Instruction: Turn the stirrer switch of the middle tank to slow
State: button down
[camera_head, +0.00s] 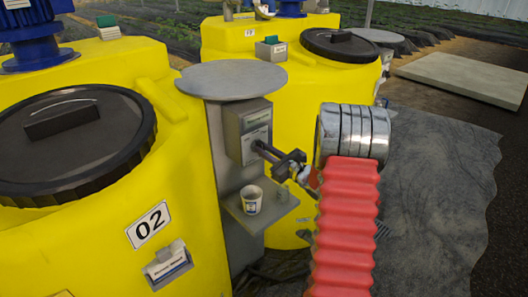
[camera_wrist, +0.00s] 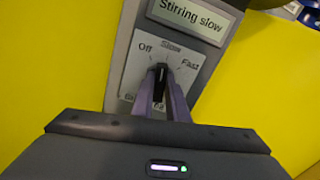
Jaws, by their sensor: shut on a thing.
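The stirrer switch box (camera_head: 247,128) is grey and stands on a grey post between two yellow tanks. In the wrist view its label plate (camera_wrist: 133,68) shows Off, Slow and Fast, and its display (camera_wrist: 190,16) reads "Stirring slow". The black knob (camera_wrist: 160,78) points up toward the Slow mark. My gripper (camera_wrist: 164,100) is shut on the knob, one finger on each side. In the head view my gripper (camera_head: 260,148) reaches the box front from the right; the knob is hidden there.
A yellow tank (camera_head: 190,205) marked 02 stands at the left, another yellow tank (camera_head: 225,45) behind. A small cup (camera_head: 251,200) stands on a shelf (camera_head: 272,212) just below my gripper. A round grey plate (camera_head: 230,80) tops the post. Grey ground sheet lies open at right.

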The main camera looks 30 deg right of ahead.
jog(key=shift+f+m, duration=0.2)
jog(key=shift+m, duration=0.9)
jog(key=c, duration=1.7)
grip_release()
jog(key=shift+r, duration=0.1)
jog(key=shift+c, duration=0.2)
jog(key=s+d, duration=0.2)
jog(key=s, duration=1.1)
jog(key=shift+s, duration=0.35)
